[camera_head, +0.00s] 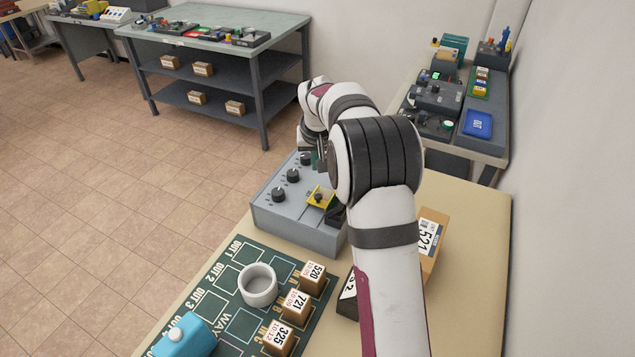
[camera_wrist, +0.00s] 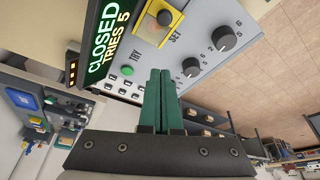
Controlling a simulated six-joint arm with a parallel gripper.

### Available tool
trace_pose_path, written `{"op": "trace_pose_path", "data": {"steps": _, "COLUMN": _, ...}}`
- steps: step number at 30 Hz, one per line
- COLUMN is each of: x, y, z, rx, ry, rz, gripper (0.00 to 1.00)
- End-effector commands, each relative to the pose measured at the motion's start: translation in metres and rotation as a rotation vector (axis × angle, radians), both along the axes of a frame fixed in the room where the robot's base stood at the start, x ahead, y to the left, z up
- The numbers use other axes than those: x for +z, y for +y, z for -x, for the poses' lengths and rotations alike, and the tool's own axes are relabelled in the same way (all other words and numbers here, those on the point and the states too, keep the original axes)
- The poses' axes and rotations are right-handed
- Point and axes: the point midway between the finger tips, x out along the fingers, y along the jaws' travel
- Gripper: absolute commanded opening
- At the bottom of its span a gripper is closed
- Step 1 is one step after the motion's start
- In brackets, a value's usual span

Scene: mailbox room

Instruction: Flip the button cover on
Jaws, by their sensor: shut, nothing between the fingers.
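A yellow button cover or frame (camera_head: 321,197) sits on top of the grey control box (camera_head: 285,215), with a dark round button in it. In the wrist view the yellow piece (camera_wrist: 148,28) surrounds a dark round button (camera_wrist: 164,18) at the top. I cannot tell whether a separate lid stands open or shut. My gripper (camera_wrist: 165,72) has green fingers closed together and empty, pointing at the box beside the TRY button and dials, apart from the yellow piece. In the head view the gripper (camera_head: 315,160) is mostly hidden by my arm, above the box's far side.
Several black dials (camera_head: 278,195) stand on the box. A display reading CLOSED, TRIES 5 (camera_wrist: 108,35) and a green TRY button (camera_wrist: 127,70) are close by. A green mat (camera_head: 235,310) with a white cup (camera_head: 258,285) and numbered boxes lies in front. A carton (camera_head: 432,240) stands right.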

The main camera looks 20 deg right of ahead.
Motion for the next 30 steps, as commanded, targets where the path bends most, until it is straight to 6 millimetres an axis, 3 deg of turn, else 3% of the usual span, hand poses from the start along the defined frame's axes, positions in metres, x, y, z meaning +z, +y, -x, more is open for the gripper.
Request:
{"op": "trace_pose_path", "data": {"steps": 5, "x": -0.034, "y": -0.003, "z": -0.008, "rx": 0.000, "ry": 0.002, "rz": -0.001, "gripper": 0.00}}
{"op": "trace_pose_path", "data": {"steps": 12, "x": -0.040, "y": 0.007, "z": 0.022, "rx": 0.000, "ry": 0.000, "rz": -0.001, "gripper": 0.00}}
{"op": "trace_pose_path", "data": {"steps": 24, "x": -0.041, "y": 0.009, "z": 0.027, "rx": -0.001, "ry": 0.000, "rz": -0.001, "gripper": 0.00}}
{"op": "trace_pose_path", "data": {"steps": 30, "x": -0.040, "y": 0.031, "z": 0.049, "rx": 0.003, "ry": 0.001, "rz": 0.000, "gripper": 0.00}}
